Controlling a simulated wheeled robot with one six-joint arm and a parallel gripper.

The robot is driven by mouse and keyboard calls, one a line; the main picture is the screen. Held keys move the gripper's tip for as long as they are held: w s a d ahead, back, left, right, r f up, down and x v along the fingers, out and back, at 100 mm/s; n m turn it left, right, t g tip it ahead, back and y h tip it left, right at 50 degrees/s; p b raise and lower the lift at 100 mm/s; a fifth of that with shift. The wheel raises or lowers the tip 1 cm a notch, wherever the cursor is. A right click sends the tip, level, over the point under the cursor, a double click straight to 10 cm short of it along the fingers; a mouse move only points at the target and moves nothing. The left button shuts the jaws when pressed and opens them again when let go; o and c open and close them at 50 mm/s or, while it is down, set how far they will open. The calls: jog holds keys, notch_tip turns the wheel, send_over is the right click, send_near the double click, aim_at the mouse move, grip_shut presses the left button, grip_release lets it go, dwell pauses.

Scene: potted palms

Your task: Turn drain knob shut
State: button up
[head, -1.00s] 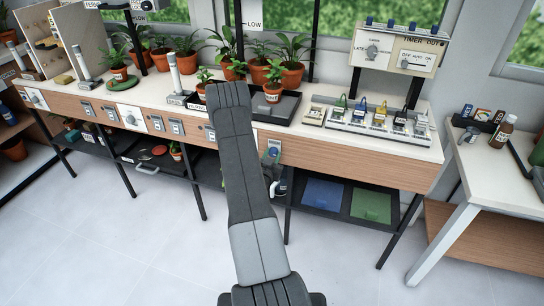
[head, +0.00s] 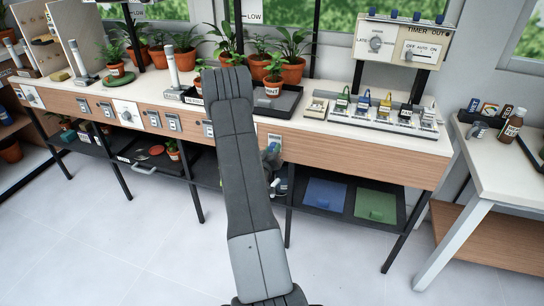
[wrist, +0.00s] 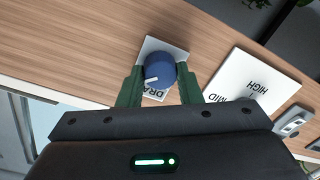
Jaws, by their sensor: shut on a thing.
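The blue drain knob (wrist: 160,68) sits on a white plate (wrist: 171,46) on the wooden bench front. The plate's lettering is partly covered and reads "DRA". My gripper (wrist: 160,74) has its two green fingers on either side of the knob and is shut on it. A white pointer mark on the knob points to the lower left in the wrist view. In the head view my arm hides most of the gripper, and the drain plate (head: 274,141) shows just right of the arm.
A white panel marked HIGH and MID (wrist: 252,82) is beside the drain plate. Below the bench, a blue tray (head: 325,194) and a green tray (head: 376,206) lie on a dark shelf. Potted plants line the bench top (head: 350,132). The floor in front is clear.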

jog(key=n+b, duration=0.1)
jog(key=n, duration=0.3)
jog(key=shift+a, duration=0.1)
jog(key=n, duration=0.5)
jog(key=shift+w+h, duration=0.1)
jog(key=shift+h, duration=0.2)
jog(key=shift+n, duration=0.4)
jog(key=o, duration=1)
jog(key=shift+c, duration=0.2)
jog(key=v, duration=1.4)
jog(key=shift+r, duration=0.2)
jog(key=shift+w, duration=0.2)
